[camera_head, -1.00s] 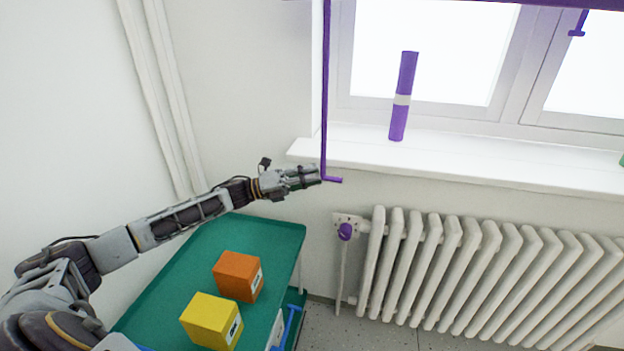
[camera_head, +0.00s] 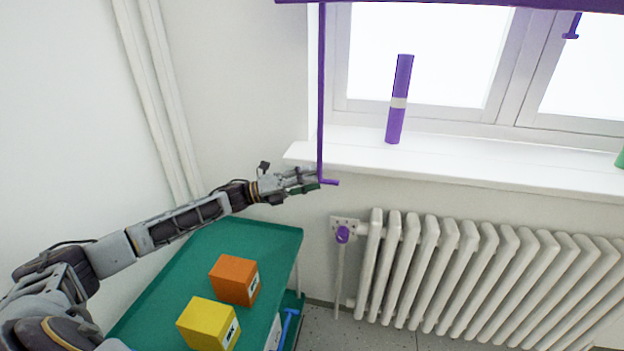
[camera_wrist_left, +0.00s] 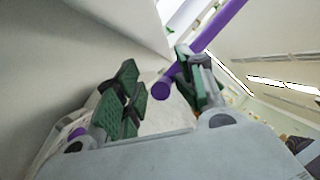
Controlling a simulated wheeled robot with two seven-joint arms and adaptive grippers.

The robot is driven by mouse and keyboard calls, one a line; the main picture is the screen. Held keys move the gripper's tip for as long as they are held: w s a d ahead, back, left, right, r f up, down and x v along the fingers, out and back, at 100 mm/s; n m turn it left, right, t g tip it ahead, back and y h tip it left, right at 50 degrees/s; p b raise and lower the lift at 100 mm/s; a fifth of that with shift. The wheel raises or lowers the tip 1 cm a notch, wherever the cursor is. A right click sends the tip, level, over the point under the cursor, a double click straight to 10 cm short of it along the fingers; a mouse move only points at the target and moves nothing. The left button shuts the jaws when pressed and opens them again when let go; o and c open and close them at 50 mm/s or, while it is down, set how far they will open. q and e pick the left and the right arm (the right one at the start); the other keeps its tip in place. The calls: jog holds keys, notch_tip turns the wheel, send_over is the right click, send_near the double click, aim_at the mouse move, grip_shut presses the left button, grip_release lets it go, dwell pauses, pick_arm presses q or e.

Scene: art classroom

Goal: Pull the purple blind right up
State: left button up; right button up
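The purple blind (camera_head: 450,5) shows only as a strip along the top edge of the head view, above the window. Its purple crank rod (camera_head: 321,90) hangs down past the sill's left end and ends in a short bent handle (camera_head: 331,182). My left gripper (camera_head: 318,180) is at the rod's lower end. In the left wrist view, the green-padded fingers (camera_wrist_left: 160,88) are apart. The round purple handle end (camera_wrist_left: 160,91) shows between them, and the rod (camera_wrist_left: 222,22) runs up behind the right finger. Contact cannot be told. My right gripper is out of view.
A purple tube with a white band (camera_head: 396,120) stands on the white sill (camera_head: 460,163). A green trolley (camera_head: 180,270) holds an orange box (camera_head: 235,279) and a yellow box (camera_head: 208,324).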

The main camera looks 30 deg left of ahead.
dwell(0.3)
pick_arm(q)
jog(key=shift+a, duration=0.1)
jog(key=shift+s+a+f, duration=0.1)
jog(key=shift+f, duration=0.05)
jog(key=v, duration=0.9)
jog(key=shift+s+a+f, duration=0.15)
jog(key=shift+s+a, duration=0.1)
jog(key=shift+s, duration=0.05)
dwell(0.7)
dwell(0.5)
